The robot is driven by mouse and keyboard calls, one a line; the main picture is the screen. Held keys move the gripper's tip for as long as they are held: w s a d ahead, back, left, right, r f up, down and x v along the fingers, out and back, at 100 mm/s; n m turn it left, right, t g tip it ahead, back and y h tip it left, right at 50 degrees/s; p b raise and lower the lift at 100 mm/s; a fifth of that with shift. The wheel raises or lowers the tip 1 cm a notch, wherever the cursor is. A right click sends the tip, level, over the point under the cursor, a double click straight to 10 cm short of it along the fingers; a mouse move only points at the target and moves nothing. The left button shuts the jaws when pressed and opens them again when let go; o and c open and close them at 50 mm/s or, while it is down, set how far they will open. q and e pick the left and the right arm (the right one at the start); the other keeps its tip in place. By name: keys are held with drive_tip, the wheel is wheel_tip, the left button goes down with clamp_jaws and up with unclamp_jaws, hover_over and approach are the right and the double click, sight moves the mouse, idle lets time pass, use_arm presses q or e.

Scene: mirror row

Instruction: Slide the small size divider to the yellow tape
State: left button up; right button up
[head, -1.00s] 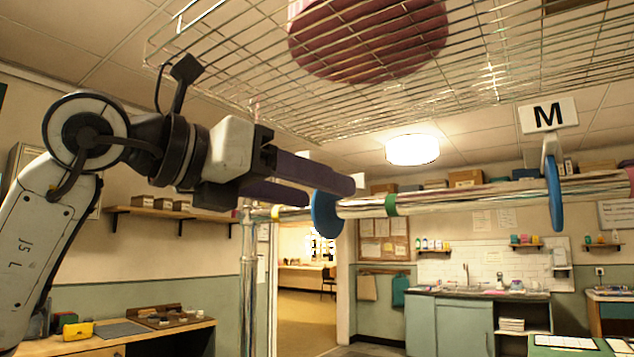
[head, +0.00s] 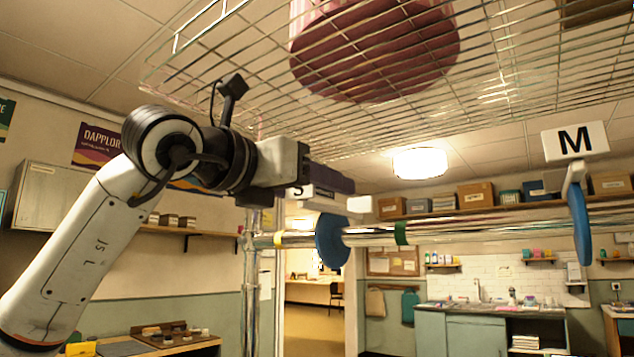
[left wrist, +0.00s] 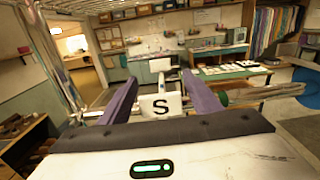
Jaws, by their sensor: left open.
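The small size divider is a blue disc (head: 332,242) around the metal rail, just right of the yellow tape (head: 278,240), with a short gap between. Its white S sign (left wrist: 160,106) faces me in the left wrist view, between my purple fingers. My left gripper (head: 345,186) is open, just above the disc in the head view. In the left wrist view the left gripper (left wrist: 160,82) has a finger on each side of the sign, with gaps visible. My gripper hides most of the sign in the head view. My right gripper is not in view.
A green tape (head: 401,233) is on the rail right of the disc. Farther right hangs a blue divider with an M sign (head: 575,141). A wire shelf (head: 220,75) spans overhead, with a pink round object (head: 375,55) on it. An upright post (head: 250,300) supports the rail's left end.

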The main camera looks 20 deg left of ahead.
use_arm(q)
drive_tip(key=shift+w, duration=0.25)
clamp_jaws()
drive_tip(key=w+a+p, duration=0.2)
drive_tip(key=w+a, duration=0.1)
drive_tip(key=a, duration=0.7)
drive_tip(key=shift+w, duration=0.25)
unclamp_jaws()
